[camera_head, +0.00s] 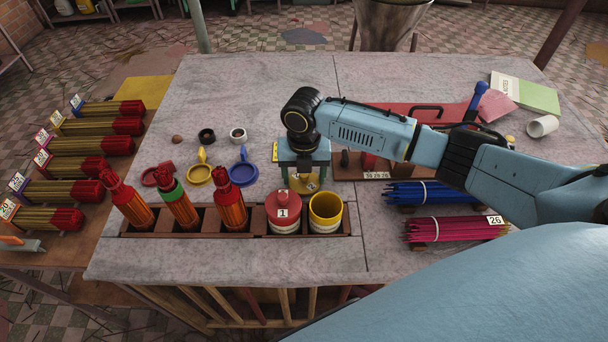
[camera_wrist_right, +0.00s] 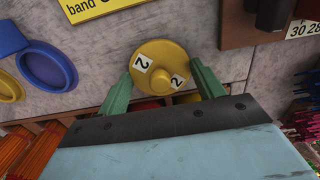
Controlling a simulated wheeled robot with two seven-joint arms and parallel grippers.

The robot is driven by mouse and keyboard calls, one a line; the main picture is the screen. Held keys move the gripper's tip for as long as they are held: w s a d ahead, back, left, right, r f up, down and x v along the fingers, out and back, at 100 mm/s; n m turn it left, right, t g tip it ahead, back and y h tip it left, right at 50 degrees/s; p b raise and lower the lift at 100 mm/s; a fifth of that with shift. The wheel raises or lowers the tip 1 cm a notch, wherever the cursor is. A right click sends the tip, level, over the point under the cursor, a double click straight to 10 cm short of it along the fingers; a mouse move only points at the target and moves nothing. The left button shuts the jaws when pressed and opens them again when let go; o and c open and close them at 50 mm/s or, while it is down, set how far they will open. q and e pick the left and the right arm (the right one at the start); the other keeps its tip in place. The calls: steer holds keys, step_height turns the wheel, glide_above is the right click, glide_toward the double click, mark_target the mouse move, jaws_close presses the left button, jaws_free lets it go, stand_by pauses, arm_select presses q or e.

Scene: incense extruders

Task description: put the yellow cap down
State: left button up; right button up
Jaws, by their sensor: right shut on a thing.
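The yellow cap (camera_head: 304,184) is a round disc. In the right wrist view the yellow cap (camera_wrist_right: 157,72) shows a small raised knob and white labels marked 2. My right gripper (camera_head: 303,174) is shut on it, with a green finger at each side of its rim in the wrist view (camera_wrist_right: 164,82). The cap is just behind the rack, near the open yellow cup (camera_head: 325,212); its height above the table is hard to tell. A red cap marked 1 (camera_head: 283,207) covers the neighbouring container. My left gripper is not in view.
A wooden rack (camera_head: 258,222) holds several red-orange extruders (camera_head: 231,208) left of the cup. Yellow (camera_head: 199,174) and blue (camera_head: 243,174) ringed pieces lie behind it. Blue (camera_head: 425,193) and magenta (camera_head: 455,229) stick bundles lie right. Bare table shows right of the cup.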

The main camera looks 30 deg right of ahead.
steer(key=shift+f, duration=0.3)
steer(key=o, duration=0.9)
steer(key=shift+o, duration=0.2)
step_height(320, 180, up, 12)
steer(key=p, duration=0.1)
steer(key=shift+r, duration=0.15)
